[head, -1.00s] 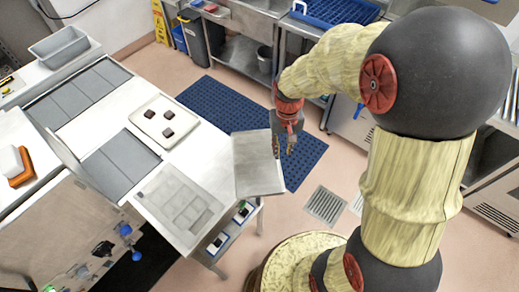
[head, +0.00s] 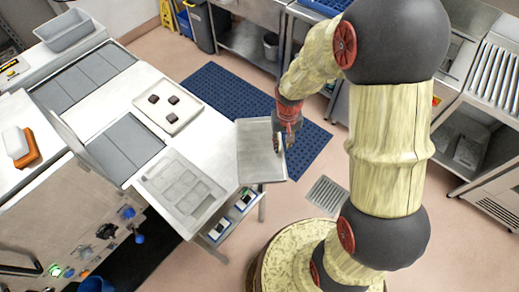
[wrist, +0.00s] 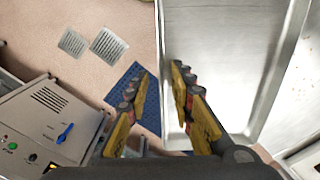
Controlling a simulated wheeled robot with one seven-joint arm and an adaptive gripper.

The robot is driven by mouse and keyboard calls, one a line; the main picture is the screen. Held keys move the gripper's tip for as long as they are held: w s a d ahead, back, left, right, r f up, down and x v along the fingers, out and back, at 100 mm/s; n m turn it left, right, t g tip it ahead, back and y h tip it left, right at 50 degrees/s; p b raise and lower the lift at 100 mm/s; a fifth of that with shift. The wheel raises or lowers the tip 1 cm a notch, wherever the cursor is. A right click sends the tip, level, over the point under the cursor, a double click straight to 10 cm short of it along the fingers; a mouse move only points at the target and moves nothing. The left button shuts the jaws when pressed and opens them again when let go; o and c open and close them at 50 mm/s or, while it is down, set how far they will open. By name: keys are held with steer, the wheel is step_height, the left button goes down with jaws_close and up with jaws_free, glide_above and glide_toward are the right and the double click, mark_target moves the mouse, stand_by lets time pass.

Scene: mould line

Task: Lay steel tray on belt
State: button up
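The steel tray (head: 260,152) is a shallow, rimmed, shiny rectangle at the right end of the white work table (head: 212,138), sticking out past its edge over the floor. My gripper (head: 288,142) is at the tray's right edge. In the wrist view, my gripper (wrist: 162,72) is open, with the near rim of the tray (wrist: 222,65) between its fingers. One finger is over the tray's inside, the other outside, with floor showing in the gap. The grey belt shows as panelled strips, one at the far left (head: 82,80) and one nearer (head: 125,147).
A clear mould (head: 180,188) lies on the table left of the steel tray. A cream tray (head: 185,118) with 3 dark pieces lies behind it. An upright panel (head: 68,138) stands beside the near belt strip. A shelf (head: 234,218) with small items is below the table.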

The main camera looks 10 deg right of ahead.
steer(key=shift+c, duration=0.6)
steer(key=c, duration=0.4)
jaws_close()
